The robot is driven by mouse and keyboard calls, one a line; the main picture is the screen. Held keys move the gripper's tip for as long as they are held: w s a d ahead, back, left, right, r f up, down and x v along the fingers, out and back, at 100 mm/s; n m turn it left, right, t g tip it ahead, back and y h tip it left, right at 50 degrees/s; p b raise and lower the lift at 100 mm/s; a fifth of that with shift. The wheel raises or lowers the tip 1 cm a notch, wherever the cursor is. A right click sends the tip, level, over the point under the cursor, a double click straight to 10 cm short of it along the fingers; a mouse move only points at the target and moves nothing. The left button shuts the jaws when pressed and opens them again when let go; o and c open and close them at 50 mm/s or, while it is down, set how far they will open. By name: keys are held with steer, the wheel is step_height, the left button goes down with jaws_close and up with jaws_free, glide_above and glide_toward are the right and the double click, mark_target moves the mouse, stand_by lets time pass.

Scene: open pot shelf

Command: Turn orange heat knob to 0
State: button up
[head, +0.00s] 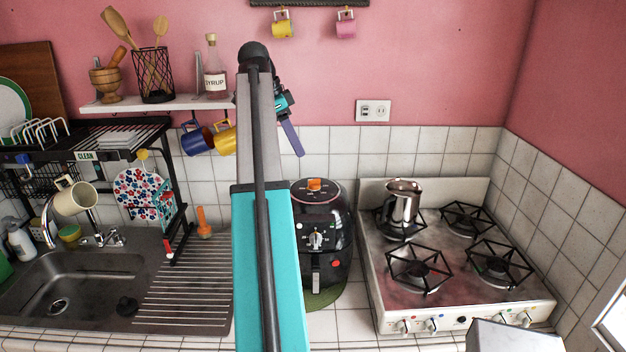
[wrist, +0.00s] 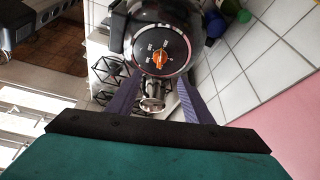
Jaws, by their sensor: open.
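The orange heat knob (head: 315,184) sits on top of a black round cooker (head: 325,245) that stands between the sink and the stove. In the wrist view the orange knob (wrist: 160,57) is in the middle of a black dial with white markings. Which marking it points to is too small to tell. My gripper (wrist: 160,82) is open and empty, its purple fingers spread apart, with the dial beyond the fingertips. In the head view one purple finger (head: 291,139) shows above and left of the cooker, apart from the knob. My arm hides part of the cooker's left surroundings.
A steel pot (head: 402,203) stands on the stove (head: 450,260), right of the cooker. The sink (head: 75,285) and drying rack (head: 100,140) are left. Blue and yellow mugs (head: 197,139) hang under the shelf (head: 160,103), left of my arm.

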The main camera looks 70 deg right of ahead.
mark_target(312, 180)
steer(key=shift+p+x, duration=0.7)
steer(key=shift+x, duration=5.7)
steer(key=shift+s, duration=0.1)
steer(key=shift+r, duration=0.1)
steer(key=c, duration=1)
